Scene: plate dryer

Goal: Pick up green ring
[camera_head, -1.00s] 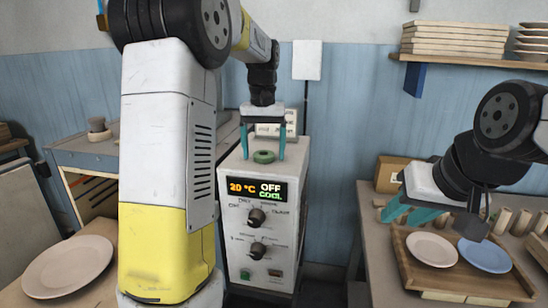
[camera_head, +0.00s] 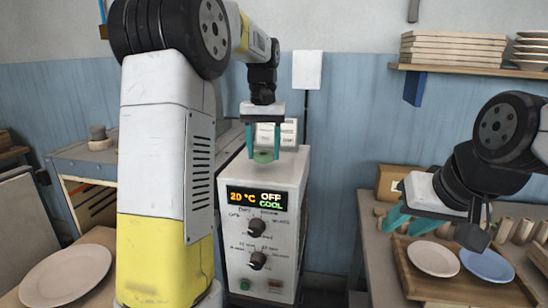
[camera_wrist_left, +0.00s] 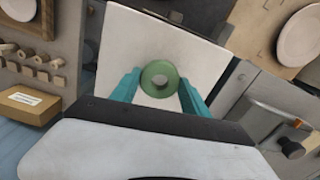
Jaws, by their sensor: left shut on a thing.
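The green ring (camera_head: 264,157) is between the two teal fingers of my left gripper (camera_head: 263,158), over the top of the white control box (camera_head: 287,168). The left gripper is shut on the ring. Whether the ring still touches the box top is hard to tell. My right gripper (camera_head: 402,222) is open and empty at the right, by the wooden tray.
The control box has a display (camera_head: 257,198) reading 20 °C, OFF, COOL. A wooden tray (camera_head: 460,292) on the right table holds a pink plate (camera_head: 433,258) and a blue plate (camera_head: 487,264). Another plate (camera_head: 65,275) lies at lower left. A shelf (camera_head: 470,70) carries stacked boards and plates.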

